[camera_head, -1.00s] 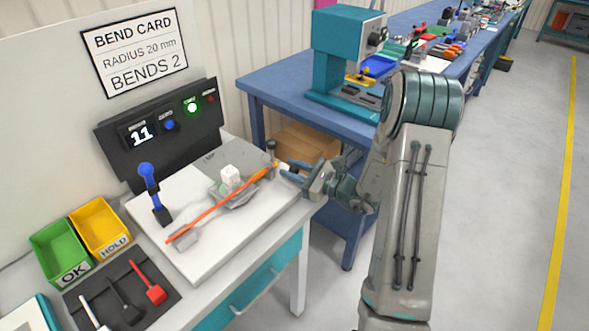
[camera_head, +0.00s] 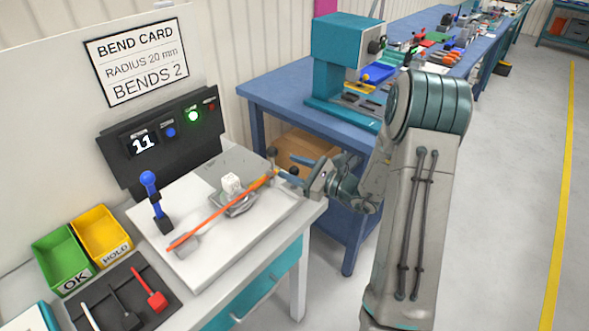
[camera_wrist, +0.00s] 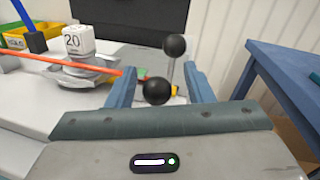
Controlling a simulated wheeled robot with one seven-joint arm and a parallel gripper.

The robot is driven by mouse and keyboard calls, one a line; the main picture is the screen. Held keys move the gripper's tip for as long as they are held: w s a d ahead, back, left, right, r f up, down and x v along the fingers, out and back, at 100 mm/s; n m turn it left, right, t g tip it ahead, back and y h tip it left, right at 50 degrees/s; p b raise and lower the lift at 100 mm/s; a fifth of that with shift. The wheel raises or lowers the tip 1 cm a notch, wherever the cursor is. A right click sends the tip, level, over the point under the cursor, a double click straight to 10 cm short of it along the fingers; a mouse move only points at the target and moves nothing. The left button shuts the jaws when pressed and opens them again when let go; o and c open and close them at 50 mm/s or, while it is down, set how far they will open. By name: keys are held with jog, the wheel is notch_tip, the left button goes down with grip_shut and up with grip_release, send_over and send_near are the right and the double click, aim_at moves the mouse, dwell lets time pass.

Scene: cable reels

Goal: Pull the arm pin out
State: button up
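My gripper (camera_wrist: 160,92) is open, with one blue finger on each side of a black ball knob (camera_wrist: 156,90). Gaps show between the knob and both fingers. In the head view my gripper (camera_head: 290,174) is at the right end of the bending fixture. A second black ball (camera_wrist: 174,46) tops a grey upright post behind the first knob; it also shows in the head view (camera_head: 271,153). Which knob belongs to the arm pin is not clear, and the pin's shaft is hidden. An orange rod (camera_head: 215,215) lies across the fixture, its right end near my fingers.
A white block (camera_head: 231,183) marked 20 sits on the grey former (camera_head: 235,206). A blue-handled lever (camera_head: 155,205) stands at left. Green (camera_head: 62,257) and yellow bins (camera_head: 102,235) are farther left. A blue bench (camera_head: 270,92) stands behind and to the right.

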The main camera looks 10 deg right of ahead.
jog(key=shift+s, duration=0.1)
jog(key=shift+s+d+f, duration=0.1)
jog(key=shift+s+d, duration=0.1)
jog(key=shift+d, duration=0.1)
jog(key=b+v, duration=0.2)
jog(key=v, duration=1.1)
jog(key=s+a+r+n+g+h, duration=0.2)
jog(key=s+a+n+g, duration=0.95)
jog(key=a, duration=0.25)
jog(key=s+d+r+n+t+h, duration=0.2)
jog(key=s+n+h, duration=0.5)
jog(key=n+h, duration=0.4)
jog(key=shift+d+r+n, duration=0.85)
jog(key=shift+r, duration=0.2)
